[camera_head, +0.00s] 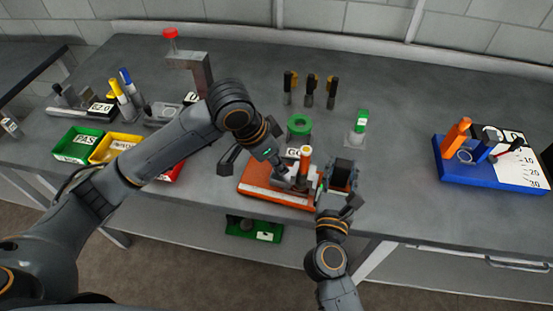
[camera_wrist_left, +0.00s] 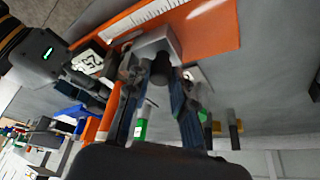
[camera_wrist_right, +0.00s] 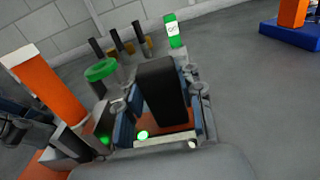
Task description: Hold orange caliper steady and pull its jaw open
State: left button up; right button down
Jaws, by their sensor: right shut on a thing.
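The orange caliper (camera_head: 262,195) lies on the bench in front of me, a flat orange plate with a white scale strip along its near edge. Its plate also shows in the left wrist view (camera_wrist_left: 215,25). An orange post with a white top (camera_head: 306,158) stands on it. My left gripper (camera_head: 284,172) is over the plate, its fingers apart around a grey block with a black knob (camera_wrist_left: 160,70); contact is unclear. My right gripper (camera_head: 335,187), at the plate's right end, is shut on a black block (camera_wrist_right: 160,85). The caliper's jaw edges are mostly hidden by the grippers.
Behind the caliper stand a green ring (camera_head: 299,126), a green-topped block (camera_head: 359,126) and several dark posts (camera_head: 309,92). A blue tray (camera_head: 470,180) stands at right. Green (camera_head: 78,146) and yellow (camera_head: 110,150) bins are at left. Bench between caliper and blue tray is clear.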

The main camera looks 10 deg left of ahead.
pick_arm(q)
grip_shut()
jog(key=shift+w+a, duration=0.2)
jog(key=shift+a, duration=1.35)
jog(key=o, duration=0.7)
grip_release()
jog(key=shift+c, duration=0.2)
jog(key=v, duration=1.2)
